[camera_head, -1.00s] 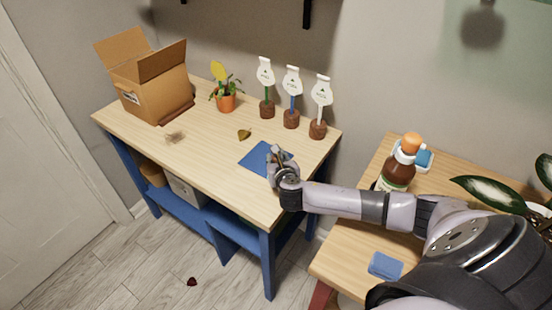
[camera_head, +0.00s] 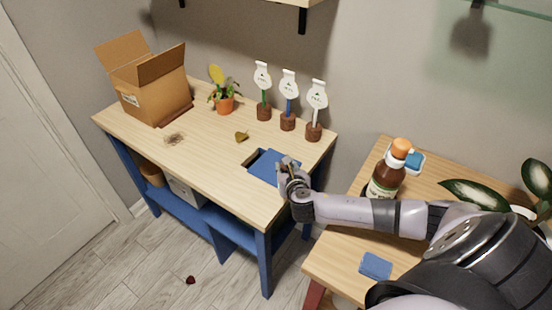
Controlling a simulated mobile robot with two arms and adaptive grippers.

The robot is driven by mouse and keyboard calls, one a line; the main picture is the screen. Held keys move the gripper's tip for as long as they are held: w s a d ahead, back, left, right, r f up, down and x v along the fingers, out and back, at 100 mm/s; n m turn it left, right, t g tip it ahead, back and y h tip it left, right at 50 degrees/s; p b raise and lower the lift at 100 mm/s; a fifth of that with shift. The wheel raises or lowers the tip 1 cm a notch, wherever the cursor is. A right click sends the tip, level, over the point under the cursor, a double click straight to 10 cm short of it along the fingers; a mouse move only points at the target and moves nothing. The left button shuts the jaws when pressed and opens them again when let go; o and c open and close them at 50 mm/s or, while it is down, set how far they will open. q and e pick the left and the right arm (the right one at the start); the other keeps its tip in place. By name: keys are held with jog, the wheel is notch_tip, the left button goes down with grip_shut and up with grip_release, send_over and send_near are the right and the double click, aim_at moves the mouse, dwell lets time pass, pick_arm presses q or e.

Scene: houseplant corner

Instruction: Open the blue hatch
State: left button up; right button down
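The blue hatch (camera_head: 268,166) is a flat blue panel in the wooden table top (camera_head: 205,150). It sits shifted to the right, and a dark opening (camera_head: 250,160) shows along its left side. My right gripper (camera_head: 289,168) is at the right part of the hatch, seemingly touching it. Its fingertips are small here, and I cannot tell whether they are open or shut. What lies inside the opening is too dark to see. My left gripper is not in view.
Several things stand on the table: an open cardboard box (camera_head: 150,90), a potted plant (camera_head: 224,105) and three labelled markers (camera_head: 288,100). A dry leaf (camera_head: 242,136) and dirt (camera_head: 174,139) lie there. A brown bottle (camera_head: 388,175) and blue sponge (camera_head: 375,266) are on the right table.

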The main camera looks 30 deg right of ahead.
jog(key=s, duration=0.1)
jog(key=s+d+p, duration=0.1)
jog(key=s, duration=0.1)
jog(key=s+d, duration=0.1)
jog(key=s, duration=0.1)
jog(key=shift+s+d, duration=0.1)
jog(key=shift+s, duration=0.05)
jog(key=c, duration=1.8)
grip_release()
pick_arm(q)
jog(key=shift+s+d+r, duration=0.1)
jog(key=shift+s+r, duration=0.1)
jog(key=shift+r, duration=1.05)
pick_arm(e)
jog(key=o, duration=0.4)
jog(key=shift+c, duration=0.2)
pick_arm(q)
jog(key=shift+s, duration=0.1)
pick_arm(e)
notch_tip(320, 180, up, 10)
